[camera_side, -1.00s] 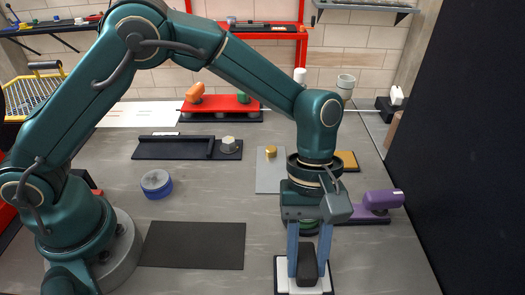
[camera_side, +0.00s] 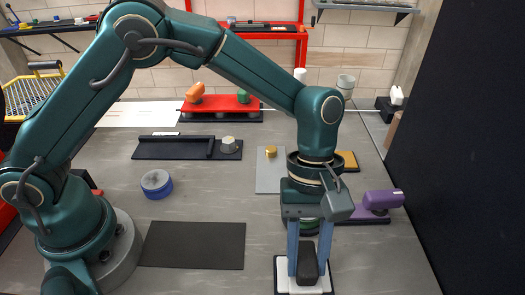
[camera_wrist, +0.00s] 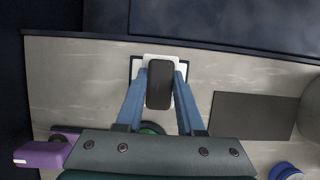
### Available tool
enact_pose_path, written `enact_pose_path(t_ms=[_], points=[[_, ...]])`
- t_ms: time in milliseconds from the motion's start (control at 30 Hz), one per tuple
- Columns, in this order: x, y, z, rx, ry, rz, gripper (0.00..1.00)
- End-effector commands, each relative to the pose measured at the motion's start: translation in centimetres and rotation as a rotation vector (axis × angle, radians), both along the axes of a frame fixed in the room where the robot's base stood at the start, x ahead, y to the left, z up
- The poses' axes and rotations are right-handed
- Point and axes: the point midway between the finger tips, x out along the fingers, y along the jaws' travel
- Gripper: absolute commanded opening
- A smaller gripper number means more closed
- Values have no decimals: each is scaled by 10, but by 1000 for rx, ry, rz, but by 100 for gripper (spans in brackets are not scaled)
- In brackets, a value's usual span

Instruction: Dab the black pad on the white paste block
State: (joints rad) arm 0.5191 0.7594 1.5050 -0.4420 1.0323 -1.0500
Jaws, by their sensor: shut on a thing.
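The black pad (camera_side: 307,264) is a dark block between the two blue fingers of my gripper (camera_side: 307,262). The gripper is shut on it, with a finger on each side. The white paste block (camera_side: 284,282) lies under the pad at the front of the table, on a dark base. In the wrist view the black pad (camera_wrist: 160,84) covers the middle of the white paste block (camera_wrist: 148,59), and white shows around its far end. The pad's underside is hidden, so I cannot tell whether it touches the paste.
A purple-handled tool (camera_side: 382,200) lies to the right, behind the gripper. A flat dark mat (camera_side: 193,245) lies to the left. A blue tape roll (camera_side: 156,184) and a grey plate with a gold knob (camera_side: 270,172) stand farther back. The table between mat and gripper is clear.

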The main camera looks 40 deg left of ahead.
Motion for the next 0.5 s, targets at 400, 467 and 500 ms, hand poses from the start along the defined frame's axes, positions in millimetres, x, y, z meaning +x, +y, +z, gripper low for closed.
enact_pose_path(t_ms=[400,467,500], points=[[1,0,34,-3,-3,0,0],[1,0,39,-3,-3,1,0],[1,0,42,-3,-3,0,0]])
